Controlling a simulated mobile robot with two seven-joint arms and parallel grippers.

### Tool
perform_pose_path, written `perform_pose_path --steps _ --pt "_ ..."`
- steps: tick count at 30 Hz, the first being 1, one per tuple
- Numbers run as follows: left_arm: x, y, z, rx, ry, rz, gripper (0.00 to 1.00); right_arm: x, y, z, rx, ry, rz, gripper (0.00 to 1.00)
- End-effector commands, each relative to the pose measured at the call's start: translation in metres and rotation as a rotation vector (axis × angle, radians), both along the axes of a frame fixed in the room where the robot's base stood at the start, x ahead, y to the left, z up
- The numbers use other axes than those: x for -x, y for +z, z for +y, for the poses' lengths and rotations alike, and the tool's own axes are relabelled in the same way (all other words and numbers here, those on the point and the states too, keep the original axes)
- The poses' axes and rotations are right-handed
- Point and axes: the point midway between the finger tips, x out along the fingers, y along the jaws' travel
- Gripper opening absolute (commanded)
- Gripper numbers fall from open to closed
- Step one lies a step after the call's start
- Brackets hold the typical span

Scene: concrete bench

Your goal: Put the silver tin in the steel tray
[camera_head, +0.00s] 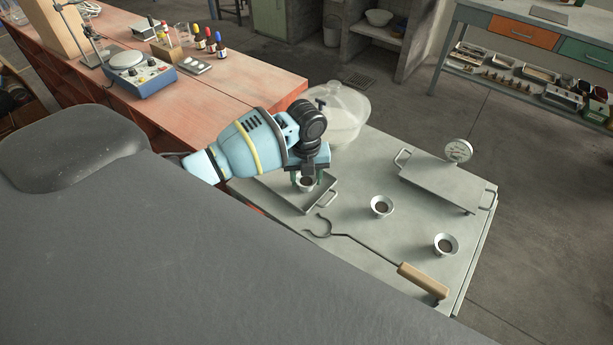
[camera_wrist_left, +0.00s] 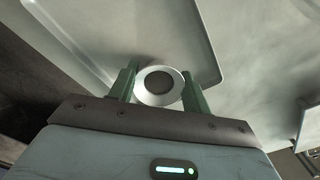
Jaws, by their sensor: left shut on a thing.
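The silver tin (camera_head: 306,186) is a small round cup held in my left gripper (camera_head: 307,180). In the left wrist view the tin (camera_wrist_left: 160,86) sits between the two green fingers (camera_wrist_left: 158,88), its round rim and darker inside facing the camera. The steel tray (camera_head: 289,194) is a shallow grey tray with a wire handle, on the grey tabletop below the gripper. The tin is over the tray; I cannot tell whether it touches the tray floor. The gripper and arm hide part of the tray. My right gripper is not in view.
Two similar cups (camera_head: 381,206) (camera_head: 445,244) stand to the right. A flat handled steel piece (camera_head: 440,183) with a round gauge (camera_head: 458,150) is at back right. A clear lidded bowl (camera_head: 343,112) stands behind the gripper.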

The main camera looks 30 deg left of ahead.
Motion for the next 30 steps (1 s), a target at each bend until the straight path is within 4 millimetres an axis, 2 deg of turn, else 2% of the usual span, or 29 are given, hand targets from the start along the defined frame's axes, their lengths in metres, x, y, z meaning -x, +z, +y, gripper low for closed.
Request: perform_pose_path --steps 12,13,17,26,30 --pt "0.000 -0.006 0.000 -0.001 0.000 -0.001 0.26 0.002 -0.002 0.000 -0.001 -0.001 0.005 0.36" --pt "0.000 -0.006 0.000 0.000 0.000 -0.001 0.51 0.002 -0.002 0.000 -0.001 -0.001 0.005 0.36" --pt "0.000 -0.005 0.000 0.000 0.000 -0.002 0.68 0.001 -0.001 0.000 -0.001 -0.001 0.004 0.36" --pt "-0.001 -0.004 0.000 0.000 0.000 -0.002 0.70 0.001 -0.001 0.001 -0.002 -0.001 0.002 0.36" --pt "-0.001 0.006 0.000 0.000 0.000 -0.005 0.70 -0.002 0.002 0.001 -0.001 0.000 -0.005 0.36"
